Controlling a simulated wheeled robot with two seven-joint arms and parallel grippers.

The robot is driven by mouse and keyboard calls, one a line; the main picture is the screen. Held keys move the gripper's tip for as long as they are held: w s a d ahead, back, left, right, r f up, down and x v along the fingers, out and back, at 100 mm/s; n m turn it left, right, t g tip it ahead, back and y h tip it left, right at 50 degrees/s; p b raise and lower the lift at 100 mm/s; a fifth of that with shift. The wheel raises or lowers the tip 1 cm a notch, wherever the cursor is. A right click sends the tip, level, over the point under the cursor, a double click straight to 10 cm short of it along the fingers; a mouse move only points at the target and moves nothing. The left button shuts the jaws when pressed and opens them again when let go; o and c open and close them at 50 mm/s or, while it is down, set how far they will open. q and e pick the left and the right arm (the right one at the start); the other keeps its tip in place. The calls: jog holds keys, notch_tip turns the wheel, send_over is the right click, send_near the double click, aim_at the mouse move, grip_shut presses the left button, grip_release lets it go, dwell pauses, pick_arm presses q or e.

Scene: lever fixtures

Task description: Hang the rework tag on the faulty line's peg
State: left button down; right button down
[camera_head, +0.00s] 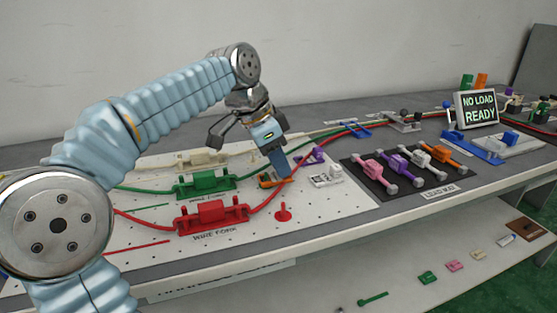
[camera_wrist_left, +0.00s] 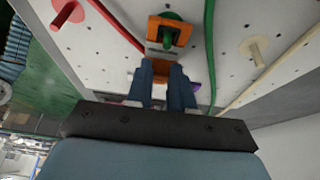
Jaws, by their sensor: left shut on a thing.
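My left gripper (camera_head: 274,176) is shut on the orange rework tag (camera_head: 268,183), low over the white perforated board. In the left wrist view the tag is a square orange frame (camera_wrist_left: 183,36) at the fingertips (camera_wrist_left: 165,62). A green peg (camera_wrist_left: 170,16) shows at the tag's opening; I cannot tell whether it passes through. A red peg (camera_head: 283,213) stands bare to the front right, and it also shows in the wrist view (camera_wrist_left: 68,12). A cream peg (camera_wrist_left: 257,48) is bare too. Red (camera_head: 212,214), green (camera_head: 205,183) and cream (camera_head: 203,159) line fixtures sit left of the gripper.
A purple piece (camera_head: 316,156) and a white block (camera_head: 326,177) lie close to the gripper's right. A dark mat (camera_head: 375,188) holds several coloured levers. A sign (camera_head: 478,108) reads "NO LOAD READY". Red and green cables run across the board.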

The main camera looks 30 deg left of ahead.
pick_arm(q)
jog(key=shift+f, duration=0.35)
jog(key=shift+c, duration=2.2)
grip_release()
jog(key=shift+r, duration=0.15)
notch_tip(320, 180, up, 4)
jog(key=p, duration=0.4)
jog(key=shift+r, duration=0.25)
jog(key=shift+r+p, duration=0.45)
jog(key=shift+r, duration=0.7)
jog(key=shift+f, duration=0.1)
